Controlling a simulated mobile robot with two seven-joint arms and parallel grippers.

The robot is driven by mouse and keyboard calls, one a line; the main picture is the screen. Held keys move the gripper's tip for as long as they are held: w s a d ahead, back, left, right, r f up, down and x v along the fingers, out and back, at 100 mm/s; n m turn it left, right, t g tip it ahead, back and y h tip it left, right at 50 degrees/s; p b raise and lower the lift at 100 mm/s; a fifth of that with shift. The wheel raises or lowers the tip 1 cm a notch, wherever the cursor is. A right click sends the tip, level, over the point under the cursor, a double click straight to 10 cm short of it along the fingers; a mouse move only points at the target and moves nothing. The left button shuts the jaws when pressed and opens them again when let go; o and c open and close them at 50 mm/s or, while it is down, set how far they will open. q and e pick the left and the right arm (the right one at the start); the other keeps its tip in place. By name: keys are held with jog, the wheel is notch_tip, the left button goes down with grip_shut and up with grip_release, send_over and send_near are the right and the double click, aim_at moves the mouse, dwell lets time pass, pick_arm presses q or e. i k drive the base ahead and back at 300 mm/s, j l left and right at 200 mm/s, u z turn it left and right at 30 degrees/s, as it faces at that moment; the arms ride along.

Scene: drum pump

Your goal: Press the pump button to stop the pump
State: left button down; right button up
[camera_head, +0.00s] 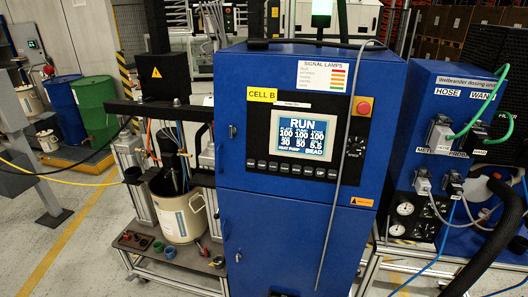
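A blue control cabinet (285,235) marked CELL B stands in the middle of the head view. Its lit screen (302,133) reads RUN above rows of numbers. Small words sit along the screen's bottom edge, and the lower left ones look like HEAT PUMP. A row of small dark buttons (291,169) runs just below the screen. Their own labels are too small to read, so I cannot tell which one is the pump button. Neither of my grippers is in view.
A red mushroom button (363,107) sits right of the screen. A thin grey cable (343,150) hangs down the cabinet front. A green lamp (321,13) shows on top. A cream drum (180,208) stands left on a low shelf. A blue dosing unit (440,110) with hoses stands right.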

aim_at(262, 164)
jog(key=i+l+u, duration=0.25)
jog(key=i+l, duration=0.6)
jog(key=i, duration=0.15)
